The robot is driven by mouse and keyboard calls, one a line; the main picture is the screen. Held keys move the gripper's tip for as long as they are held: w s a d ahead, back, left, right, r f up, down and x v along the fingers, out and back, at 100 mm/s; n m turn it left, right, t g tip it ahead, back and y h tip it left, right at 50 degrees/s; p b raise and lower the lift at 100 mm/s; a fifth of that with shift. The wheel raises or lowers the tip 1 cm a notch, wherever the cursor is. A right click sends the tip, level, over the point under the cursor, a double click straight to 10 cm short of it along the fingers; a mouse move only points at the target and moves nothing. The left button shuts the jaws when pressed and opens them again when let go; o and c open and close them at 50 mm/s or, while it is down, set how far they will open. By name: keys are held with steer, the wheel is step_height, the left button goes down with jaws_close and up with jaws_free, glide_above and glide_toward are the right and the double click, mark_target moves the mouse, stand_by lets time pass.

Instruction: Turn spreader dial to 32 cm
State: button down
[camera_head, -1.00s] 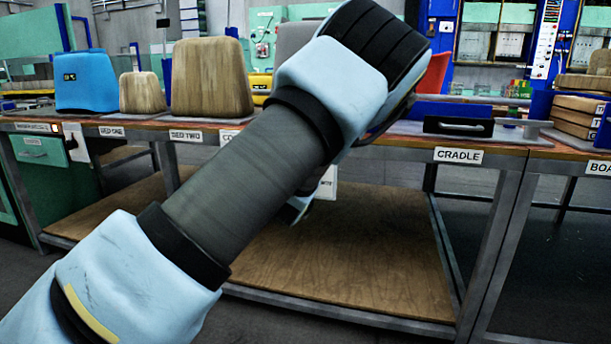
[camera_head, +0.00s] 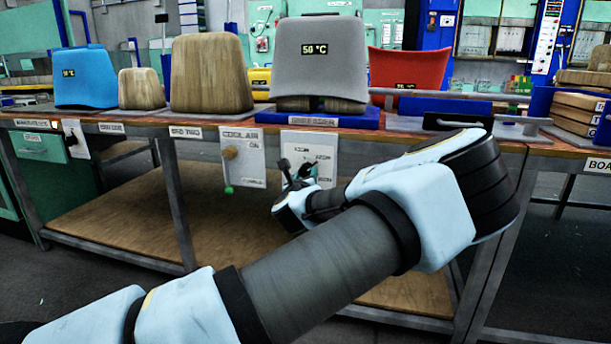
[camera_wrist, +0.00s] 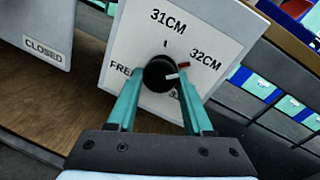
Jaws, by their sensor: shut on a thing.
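The spreader dial is a black round knob (camera_wrist: 158,72) on a white panel (camera_wrist: 135,45) in the wrist view. The panel reads 31CM at the top, 32CM at the upper right and FREE at the left; a lower-right label is partly hidden. A white mark on the knob points right, just below a red tick beside 32CM. My gripper (camera_wrist: 155,88) has its teal fingers on both sides of the knob, shut on it. In the head view the panel (camera_head: 322,148) hangs under the bench front, with my gripper (camera_head: 298,172) against it, hiding the knob.
A cool air panel (camera_head: 250,150) with a green-tipped lever hangs just left; the wrist view shows its CLOSED label (camera_wrist: 45,48). Above the dial, a grey cover (camera_head: 318,65) reading 50 °C sits on a blue base (camera_head: 345,120). A lower wooden shelf (camera_head: 130,220) lies beneath.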

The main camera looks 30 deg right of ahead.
stand_by(0.5)
steer(key=shift+c, duration=1.5)
jaws_free()
steer(key=p+v, duration=0.1)
steer(key=v, duration=0.9)
steer(key=shift+s+a, duration=0.25)
steer(key=shift+s, duration=0.05)
steer(key=shift+f, duration=0.1)
